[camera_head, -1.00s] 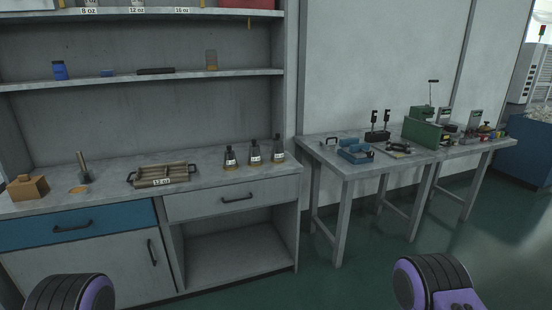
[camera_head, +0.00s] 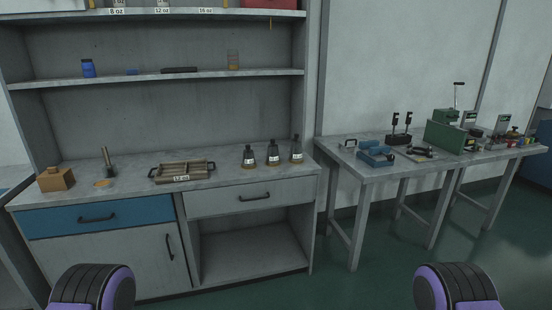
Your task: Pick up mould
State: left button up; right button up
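No piece in view can be told for sure as the mould. Three dark, tapered pieces with white labels stand upright in a row on the cabinet counter: a left one (camera_head: 248,157), a middle one (camera_head: 273,155) and a right one (camera_head: 296,151). A brown tray with dark end handles (camera_head: 181,172) lies to their left, with a small label on its front. The labels on the dark pieces are too small to read. Neither gripper is in view; only black and purple parts of my arms show at the bottom edge, well short of the counter.
A wooden block (camera_head: 56,179) and a dark upright tool (camera_head: 107,162) stand at the counter's left. Shelves above hold a blue jar (camera_head: 88,68) and size labels. A grey table (camera_head: 357,169) with blue and green equipment (camera_head: 444,135) stands right. Green floor (camera_head: 340,285) lies clear in front.

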aim_at(273, 156)
jog(key=z, duration=0.2)
jog(key=i, duration=0.25)
jog(key=z, duration=0.9)
jog(key=i, duration=1.8)
jog(key=u, duration=0.4)
